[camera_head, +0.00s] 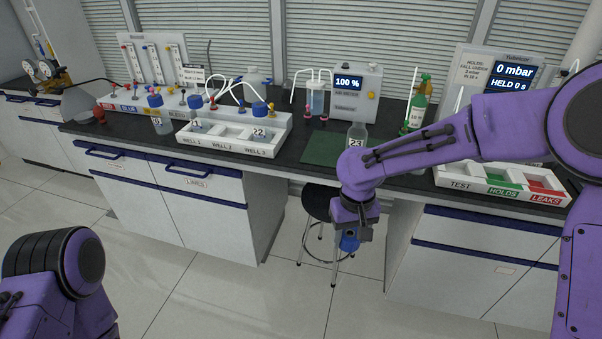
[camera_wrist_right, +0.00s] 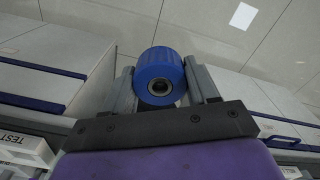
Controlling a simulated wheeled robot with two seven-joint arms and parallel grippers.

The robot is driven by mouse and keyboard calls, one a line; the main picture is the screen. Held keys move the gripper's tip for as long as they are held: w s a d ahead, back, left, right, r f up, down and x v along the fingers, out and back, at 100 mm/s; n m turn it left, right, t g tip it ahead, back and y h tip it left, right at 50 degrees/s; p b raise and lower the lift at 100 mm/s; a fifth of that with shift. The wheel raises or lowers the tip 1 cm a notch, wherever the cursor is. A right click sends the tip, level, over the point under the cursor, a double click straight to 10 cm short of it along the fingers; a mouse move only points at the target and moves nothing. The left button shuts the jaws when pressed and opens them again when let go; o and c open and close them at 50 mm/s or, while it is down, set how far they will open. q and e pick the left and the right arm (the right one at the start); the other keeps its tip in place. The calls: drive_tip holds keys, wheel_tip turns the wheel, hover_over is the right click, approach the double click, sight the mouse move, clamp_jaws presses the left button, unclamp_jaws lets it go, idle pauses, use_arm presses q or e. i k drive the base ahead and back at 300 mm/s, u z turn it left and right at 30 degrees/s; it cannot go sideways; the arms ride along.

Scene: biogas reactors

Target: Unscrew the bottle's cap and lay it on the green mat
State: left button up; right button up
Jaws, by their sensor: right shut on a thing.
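My right gripper (camera_head: 349,236) hangs in front of the bench, over the floor and near the stool. It is shut on a blue cap (camera_head: 350,243). My left gripper is out of view; only part of that arm shows.
A white rack (camera_head: 268,152) with wells holds bottles 21 and 22 on the left. A white tray (camera_head: 512,196) with test, holds and leaks sections lies at the right. A dark stool (camera_head: 318,200) stands below the bench.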

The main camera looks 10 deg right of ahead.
sight(356, 134)
drive_tip(key=u, duration=1.2)
drive_tip(key=i, duration=0.9)
drive_tip(key=z, duration=0.95)
drive_tip(key=i, duration=0.65)
drive_tip(key=z, duration=0.7)
